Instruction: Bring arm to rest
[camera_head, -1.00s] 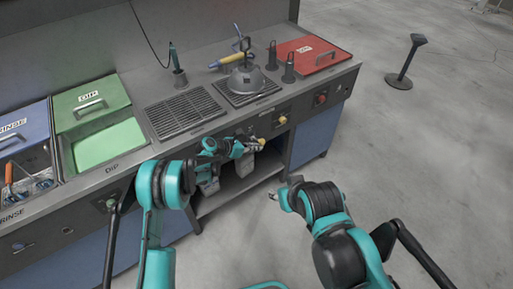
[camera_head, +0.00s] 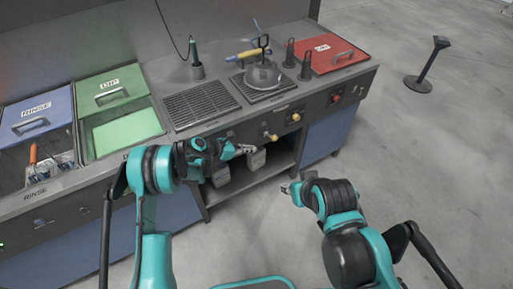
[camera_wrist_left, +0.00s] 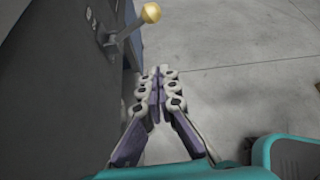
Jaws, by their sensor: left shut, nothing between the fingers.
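My left arm (camera_head: 160,170) reaches in from the left in front of the workbench. My left gripper (camera_head: 250,149) is shut and empty, just below and left of a yellow-tipped lever (camera_head: 270,136) on the bench front. In the left wrist view its fingers (camera_wrist_left: 160,78) are together, and the yellow knob (camera_wrist_left: 151,12) stands apart from them, above. My right arm (camera_head: 345,235) is bent at the lower right. My right gripper (camera_head: 286,189) is small and partly hidden by its own arm, so its jaws cannot be judged.
The bench has a blue-lidded rinse basin (camera_head: 38,110), a green dip basin (camera_head: 112,88), a grille (camera_head: 200,103), a grey pot (camera_head: 262,77) and a red lid (camera_head: 325,54). A lower shelf (camera_head: 240,180) is close behind the left gripper. Open floor (camera_head: 430,180) lies to the right, with a black stand (camera_head: 428,65).

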